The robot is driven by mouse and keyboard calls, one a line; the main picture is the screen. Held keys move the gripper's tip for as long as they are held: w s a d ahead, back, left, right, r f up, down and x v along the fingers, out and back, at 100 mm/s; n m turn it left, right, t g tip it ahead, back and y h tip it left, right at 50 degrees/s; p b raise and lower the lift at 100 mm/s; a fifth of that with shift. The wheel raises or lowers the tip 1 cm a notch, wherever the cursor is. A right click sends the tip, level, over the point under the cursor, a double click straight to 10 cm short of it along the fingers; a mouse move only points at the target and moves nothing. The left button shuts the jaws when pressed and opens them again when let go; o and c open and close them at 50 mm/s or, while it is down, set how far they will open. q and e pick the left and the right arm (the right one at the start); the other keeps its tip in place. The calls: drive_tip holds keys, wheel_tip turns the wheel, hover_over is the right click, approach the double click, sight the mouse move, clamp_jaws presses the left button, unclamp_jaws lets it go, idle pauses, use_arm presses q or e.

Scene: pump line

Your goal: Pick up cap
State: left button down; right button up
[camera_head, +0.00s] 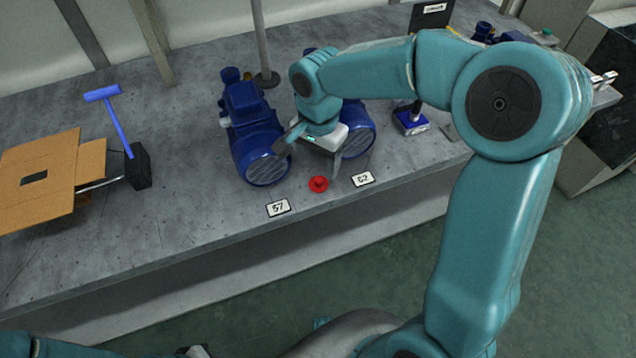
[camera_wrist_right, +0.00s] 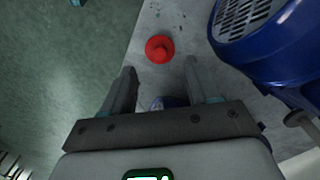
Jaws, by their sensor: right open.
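The red cap (camera_head: 318,184) lies on the grey bench near its front edge, between two number cards. It has a round flange with a raised knob, seen in the right wrist view (camera_wrist_right: 159,48). My right gripper (camera_head: 312,160) is open and empty above the bench, just behind the cap in the head view. In the wrist view the cap lies beyond the two fingertips (camera_wrist_right: 158,75), between their lines and apart from both.
Blue pumps stand close by, one left (camera_head: 250,135) and one partly hidden behind my right gripper (camera_head: 358,135). Cards "57" (camera_head: 278,208) and "62" (camera_head: 363,179) lie near the edge. A cardboard piece (camera_head: 40,170) and blue-handled tool (camera_head: 118,125) are left. Bench between is clear.

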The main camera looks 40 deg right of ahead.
sight(319, 180)
wheel_tip(319, 180, down, 6)
drive_tip(key=shift+r, duration=0.25)
drive_tip(key=shift+c, duration=0.2)
drive_tip(key=c, duration=0.8)
